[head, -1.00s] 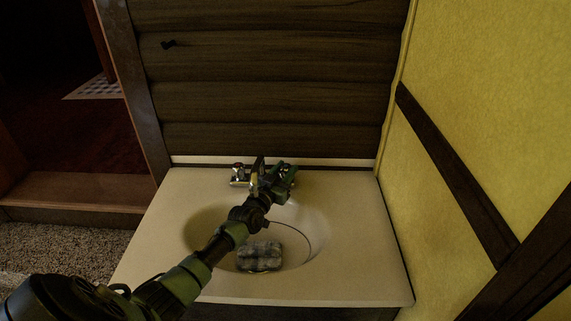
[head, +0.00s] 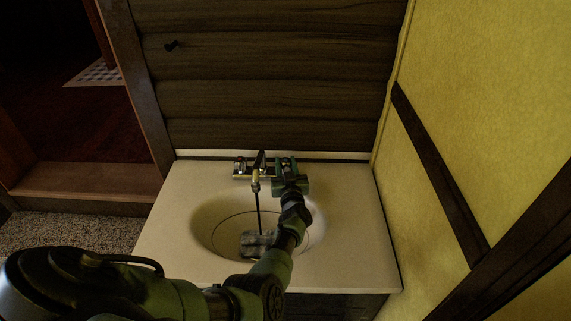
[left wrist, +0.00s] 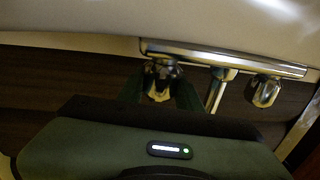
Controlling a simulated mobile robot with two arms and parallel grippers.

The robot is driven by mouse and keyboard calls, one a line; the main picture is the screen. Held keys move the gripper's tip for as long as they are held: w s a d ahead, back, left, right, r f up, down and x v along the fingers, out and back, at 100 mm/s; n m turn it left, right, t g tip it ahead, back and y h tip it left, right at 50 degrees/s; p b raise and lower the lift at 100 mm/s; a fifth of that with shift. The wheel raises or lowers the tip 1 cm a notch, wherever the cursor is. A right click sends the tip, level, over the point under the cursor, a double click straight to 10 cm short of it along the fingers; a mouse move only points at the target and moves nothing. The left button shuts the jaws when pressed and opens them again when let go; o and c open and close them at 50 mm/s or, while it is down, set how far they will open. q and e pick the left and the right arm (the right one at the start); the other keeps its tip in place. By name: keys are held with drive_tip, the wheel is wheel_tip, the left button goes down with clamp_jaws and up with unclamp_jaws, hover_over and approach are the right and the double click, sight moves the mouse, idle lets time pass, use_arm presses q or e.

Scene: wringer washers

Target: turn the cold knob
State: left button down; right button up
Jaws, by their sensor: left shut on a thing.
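The sink faucet (head: 256,176) stands at the back of the pale sink, with a knob on each side of its spout. The left knob (head: 240,163) shows a red mark. The right knob, taken as the cold knob (left wrist: 160,80), is mostly hidden by my gripper in the head view. My left gripper (head: 287,165) is at the right knob. The other knob (left wrist: 264,91) stands free on the same metal base. My right gripper is not in view.
A grey lumpy object (head: 256,243) lies in the basin. A thin dark line runs from the spout into the basin; I cannot tell what it is. The counter (head: 355,240) is clear. A dark slatted wall (head: 270,100) and a yellow wall (head: 500,90) close the space.

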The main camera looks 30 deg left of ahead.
sight(286, 160)
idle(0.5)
use_arm(q)
drive_tip(key=c, duration=0.9)
unclamp_jaws()
drive_tip(key=shift+c, duration=0.2)
wheel_tip(286, 160, up, 20)
drive_tip(key=p, duration=1.7)
